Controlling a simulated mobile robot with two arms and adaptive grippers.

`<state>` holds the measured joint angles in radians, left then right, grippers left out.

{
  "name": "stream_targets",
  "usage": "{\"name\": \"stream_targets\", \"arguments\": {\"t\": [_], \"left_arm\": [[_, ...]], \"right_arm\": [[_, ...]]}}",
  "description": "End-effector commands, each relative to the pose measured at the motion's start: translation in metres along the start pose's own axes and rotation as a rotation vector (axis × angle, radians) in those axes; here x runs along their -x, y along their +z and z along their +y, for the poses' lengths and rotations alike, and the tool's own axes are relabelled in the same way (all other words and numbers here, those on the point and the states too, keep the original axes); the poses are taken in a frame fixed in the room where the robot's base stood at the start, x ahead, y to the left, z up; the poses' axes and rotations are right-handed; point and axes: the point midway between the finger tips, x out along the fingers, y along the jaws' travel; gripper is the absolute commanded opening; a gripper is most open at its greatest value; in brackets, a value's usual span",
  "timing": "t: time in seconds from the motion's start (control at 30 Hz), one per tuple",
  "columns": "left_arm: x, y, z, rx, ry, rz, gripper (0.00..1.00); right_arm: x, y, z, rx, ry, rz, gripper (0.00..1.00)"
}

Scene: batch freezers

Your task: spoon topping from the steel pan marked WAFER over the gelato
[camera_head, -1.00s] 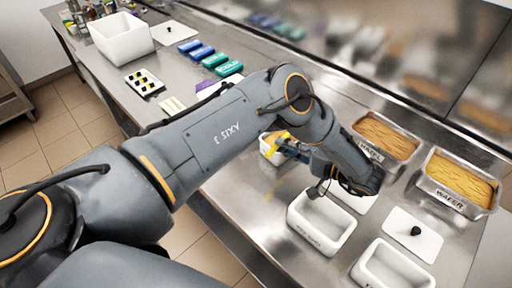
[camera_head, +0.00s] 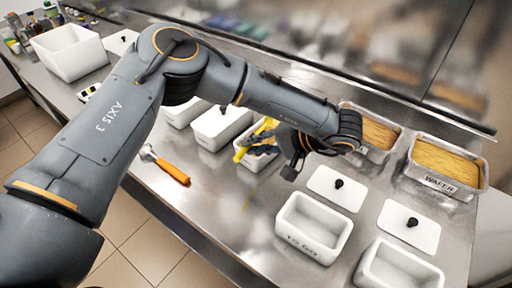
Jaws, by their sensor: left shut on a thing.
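The steel pan marked WAFER (camera_head: 438,184) stands at the right, full of golden-yellow topping (camera_head: 447,160). A white tub with dark lettering (camera_head: 290,238) stands open in front, with a pale inside; I cannot tell which tub holds the gelato. My right gripper is not in view.
Another steel pan (camera_head: 369,150) with golden topping stands partly behind my arm. White lids with black knobs (camera_head: 334,193) (camera_head: 408,230) lie on the counter. An orange-handled tool (camera_head: 172,172) lies near the front edge. Another white tub (camera_head: 398,270) is at bottom right.

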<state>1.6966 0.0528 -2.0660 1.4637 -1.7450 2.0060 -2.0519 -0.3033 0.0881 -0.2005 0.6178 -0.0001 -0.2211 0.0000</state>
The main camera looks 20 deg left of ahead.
Motion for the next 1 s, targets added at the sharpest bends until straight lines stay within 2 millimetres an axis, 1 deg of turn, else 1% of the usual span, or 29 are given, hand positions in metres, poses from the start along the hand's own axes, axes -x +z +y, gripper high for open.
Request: {"name": "stream_targets", "arguments": {"t": [0.07,0.1,0.33,0.43,0.57,0.67,0.7,0.73,1.0], "left_arm": [[-0.002,0.0,-0.008,-0.007,0.104,-0.004,0.0],[0.0,0.001,-0.014,-0.014,0.155,-0.006,0.0],[-0.003,0.0,-0.027,-0.049,0.486,-0.006,0.0],[-0.011,-0.001,-0.026,-0.065,0.628,-0.007,0.0],[-0.018,-0.001,-0.03,-0.086,0.826,-0.008,0.0],[-0.025,-0.002,-0.034,-0.103,0.991,-0.008,0.0],[-0.014,-0.002,-0.041,-0.114,0.986,0.0,0.0],[-0.012,-0.002,-0.043,-0.116,0.981,0.001,0.0],[-0.004,-0.001,-0.055,-0.116,0.974,-0.002,0.0]], "right_arm": [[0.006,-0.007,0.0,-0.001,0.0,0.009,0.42],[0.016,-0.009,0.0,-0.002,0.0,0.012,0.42],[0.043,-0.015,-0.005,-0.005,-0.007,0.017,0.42],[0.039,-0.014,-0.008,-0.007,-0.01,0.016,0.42],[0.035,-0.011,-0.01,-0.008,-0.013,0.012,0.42],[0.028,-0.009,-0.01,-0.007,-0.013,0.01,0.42],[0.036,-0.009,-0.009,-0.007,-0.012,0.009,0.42],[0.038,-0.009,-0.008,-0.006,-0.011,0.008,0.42],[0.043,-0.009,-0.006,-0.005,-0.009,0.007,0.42]]}}
